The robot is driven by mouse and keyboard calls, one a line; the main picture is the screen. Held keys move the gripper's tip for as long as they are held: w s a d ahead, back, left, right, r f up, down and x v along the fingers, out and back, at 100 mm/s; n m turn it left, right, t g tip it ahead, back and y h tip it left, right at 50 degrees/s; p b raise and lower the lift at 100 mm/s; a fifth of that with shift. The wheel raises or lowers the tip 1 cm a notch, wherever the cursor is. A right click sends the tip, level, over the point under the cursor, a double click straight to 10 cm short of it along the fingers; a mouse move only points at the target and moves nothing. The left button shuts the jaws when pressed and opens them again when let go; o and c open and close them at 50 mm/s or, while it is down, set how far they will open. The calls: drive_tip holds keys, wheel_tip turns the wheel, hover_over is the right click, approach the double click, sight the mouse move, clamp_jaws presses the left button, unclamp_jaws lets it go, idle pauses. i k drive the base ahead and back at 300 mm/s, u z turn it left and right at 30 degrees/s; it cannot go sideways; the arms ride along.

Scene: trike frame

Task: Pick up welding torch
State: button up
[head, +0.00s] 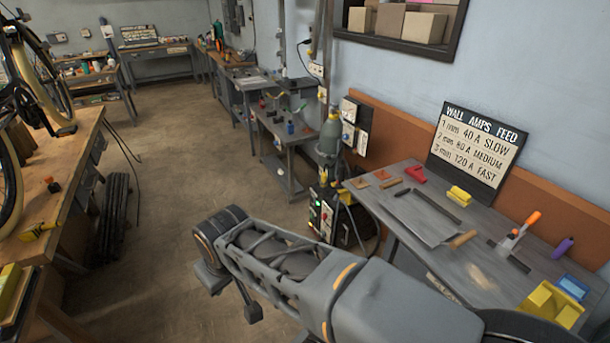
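I cannot pick out the welding torch with certainty. A welding machine (324,214) with coloured buttons stands on the floor at the near left end of the right-hand bench, partly behind my arm. A small yellow and dark item (345,194) sits at its top, and a dark cable hangs beside it. An orange-handled tool (527,224) with a grey body lies on the right-hand bench; I cannot tell whether it is the torch. My arm reaches from the lower right to the middle of the head view. I cannot make out my gripper's fingers.
The right-hand bench (410,207) holds a metal sheet, a wooden-handled tool, yellow blocks, a purple item and a lettered sign (473,150). A grey gas cylinder (331,137) stands by the wall. A wooden bench (62,178) with a bicycle is at left. The middle floor is clear.

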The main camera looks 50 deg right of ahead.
sight(341, 173)
drive_tip(key=z, duration=0.05)
drive_tip(key=i, duration=1.9)
drive_tip(key=z, duration=1.3)
drive_tip(key=i, duration=1)
drive_tip(key=z, duration=1.2)
drive_tip(key=i, duration=0.3)
drive_tip(key=z, duration=0.25)
